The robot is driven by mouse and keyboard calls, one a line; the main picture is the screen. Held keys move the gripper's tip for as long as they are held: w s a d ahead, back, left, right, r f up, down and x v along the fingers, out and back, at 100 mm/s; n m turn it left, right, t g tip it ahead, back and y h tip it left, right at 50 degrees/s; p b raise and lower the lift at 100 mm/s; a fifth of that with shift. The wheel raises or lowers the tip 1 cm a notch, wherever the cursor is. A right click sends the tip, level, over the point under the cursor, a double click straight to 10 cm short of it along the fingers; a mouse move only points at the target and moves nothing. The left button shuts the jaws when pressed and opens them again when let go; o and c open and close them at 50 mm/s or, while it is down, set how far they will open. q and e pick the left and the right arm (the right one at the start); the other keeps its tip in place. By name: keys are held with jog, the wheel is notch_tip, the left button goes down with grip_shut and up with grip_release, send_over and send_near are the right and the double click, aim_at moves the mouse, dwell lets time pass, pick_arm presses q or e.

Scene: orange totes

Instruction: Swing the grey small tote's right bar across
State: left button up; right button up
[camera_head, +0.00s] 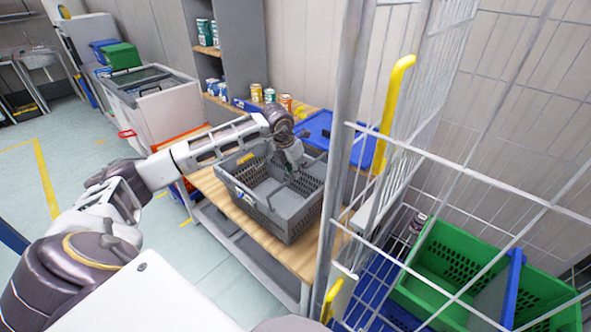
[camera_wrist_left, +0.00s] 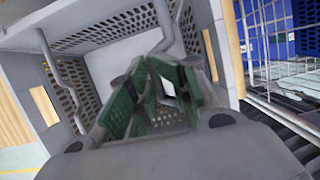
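The grey small tote (camera_head: 283,226) stands upright on a wooden-topped table, open at the top, with perforated walls. My left gripper (camera_head: 296,163) reaches down over the tote's far right part. In the left wrist view, the gripper's green-padded fingers (camera_wrist_left: 151,78) point into the tote. One bent grey bar (camera_wrist_left: 165,22) comes down to the fingertips; I cannot tell whether it lies between them or just beyond. Another bent grey bar (camera_wrist_left: 61,78) runs along the left of that view, clear of the fingers. The fingertips are close together, and their grip is unclear. My right gripper is not in view.
A wire cage with an upright post (camera_head: 345,130) and yellow handle (camera_head: 393,105) stands close right of the tote. A blue tote (camera_head: 318,126) and several cans (camera_head: 270,95) sit behind it. Green totes (camera_head: 440,262) are inside the cage. Floor at left is clear.

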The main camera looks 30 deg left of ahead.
pick_arm(q)
jog(key=shift+f, duration=0.15)
jog(key=shift+a+f+b, duration=0.45)
jog(key=shift+f+b, duration=0.3)
jog(key=shift+c, duration=0.5)
jog(key=shift+w, duration=0.1)
jog(key=o, duration=1)
jog(key=shift+r, duration=0.1)
jog(key=shift+c, duration=0.2)
jog(key=shift+r, duration=0.1)
notch_tip(320, 180, up, 10)
jog(key=p, duration=0.5)
dwell(1.4)
